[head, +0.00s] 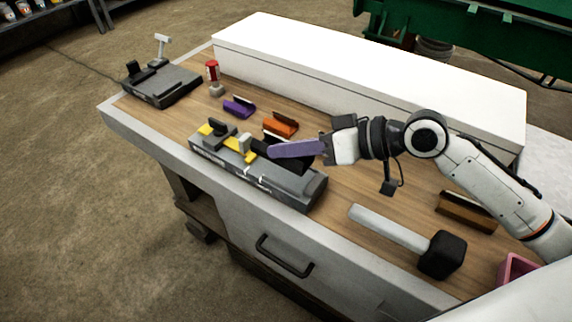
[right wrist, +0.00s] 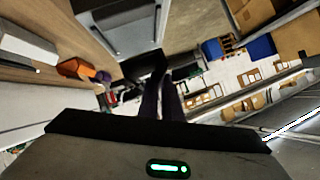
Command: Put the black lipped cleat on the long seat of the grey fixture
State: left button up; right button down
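The grey fixture (head: 211,151) lies along the front edge of the bench in the head view, with a yellow piece (head: 238,155) and dark and pale blocks at its left part. The black lipped cleat (head: 291,166) is over its right part, partly hidden by my purple finger. My right gripper (head: 272,150) comes in from the right and appears shut on the cleat. In the right wrist view the black cleat (right wrist: 146,66) shows at the tips of the two dark fingers (right wrist: 161,84). Whether the cleat touches the seat is hidden. My left gripper is not in view.
Behind the fixture lie an orange cleat (head: 281,123) and a purple cleat (head: 239,107). A red-topped item (head: 212,72) and a second grey device (head: 163,86) stand further left. A mallet (head: 400,232), a brown cleat (head: 466,212) and a pink bin (head: 512,268) lie right. A long white box (head: 370,75) lines the back.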

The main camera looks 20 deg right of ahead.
aim_at(287, 164)
jog(key=shift+f, duration=2.1)
jog(key=c, duration=2.4)
grip_release()
jog(key=shift+f, duration=0.2)
jog(key=o, duration=0.5)
jog(key=shift+c, duration=0.2)
jog(key=shift+r, duration=0.25)
jog(key=b+v, duration=0.1)
jog(key=v, duration=1.1)
